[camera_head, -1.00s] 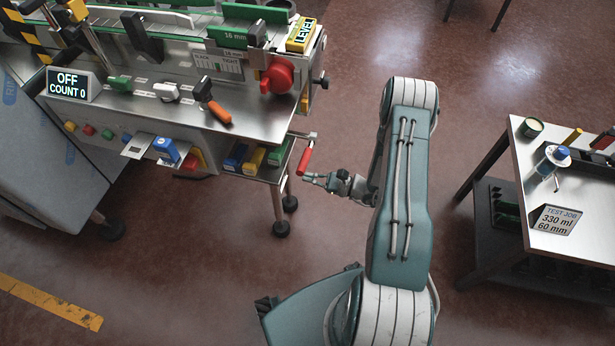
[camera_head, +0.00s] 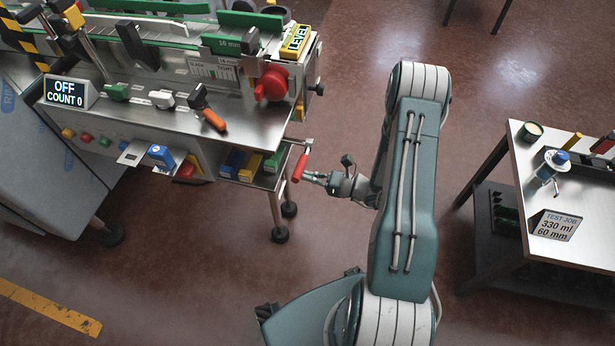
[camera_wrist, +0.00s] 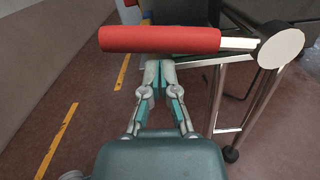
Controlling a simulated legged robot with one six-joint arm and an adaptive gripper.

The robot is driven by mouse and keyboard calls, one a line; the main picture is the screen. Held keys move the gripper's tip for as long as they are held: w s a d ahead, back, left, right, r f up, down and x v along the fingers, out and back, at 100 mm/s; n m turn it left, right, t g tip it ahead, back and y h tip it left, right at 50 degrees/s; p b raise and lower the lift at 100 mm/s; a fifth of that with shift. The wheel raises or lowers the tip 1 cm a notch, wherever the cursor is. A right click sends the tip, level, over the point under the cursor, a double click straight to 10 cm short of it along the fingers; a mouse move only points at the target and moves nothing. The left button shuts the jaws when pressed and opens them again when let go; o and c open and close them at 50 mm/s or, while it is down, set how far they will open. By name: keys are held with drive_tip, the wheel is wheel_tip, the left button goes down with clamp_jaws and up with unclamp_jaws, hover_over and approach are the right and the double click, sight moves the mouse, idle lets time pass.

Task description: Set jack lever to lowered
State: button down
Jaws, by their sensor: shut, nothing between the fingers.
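The jack lever's red handle (camera_head: 300,167) sticks out at the right end of the machine's steel frame, below the bench top. In the wrist view the red handle (camera_wrist: 160,39) lies level across the top, with its metal rod running right to a round pale hub (camera_wrist: 281,48). My gripper (camera_head: 308,177) is right beside the handle in the head view. In the wrist view my gripper (camera_wrist: 160,66) has its fingertips together just below the handle, with nothing between them. Whether the fingertips touch the handle I cannot tell.
The machine bench (camera_head: 240,118) with its levers and an "OFF COUNT 0" display (camera_head: 67,93) stands at the left. A shelf with coloured boxes (camera_head: 250,163) is beside the handle. A side table (camera_head: 515,165) stands at the right. The floor between is clear.

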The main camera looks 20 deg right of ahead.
drive_tip(key=shift+a, duration=0.25)
drive_tip(key=s+d+f, duration=0.4)
drive_tip(key=s+d, duration=0.3)
drive_tip(key=d, duration=0.1)
drive_tip(key=shift+f, duration=0.2)
idle(0.3)
drive_tip(key=shift+d, duration=0.1)
idle(0.3)
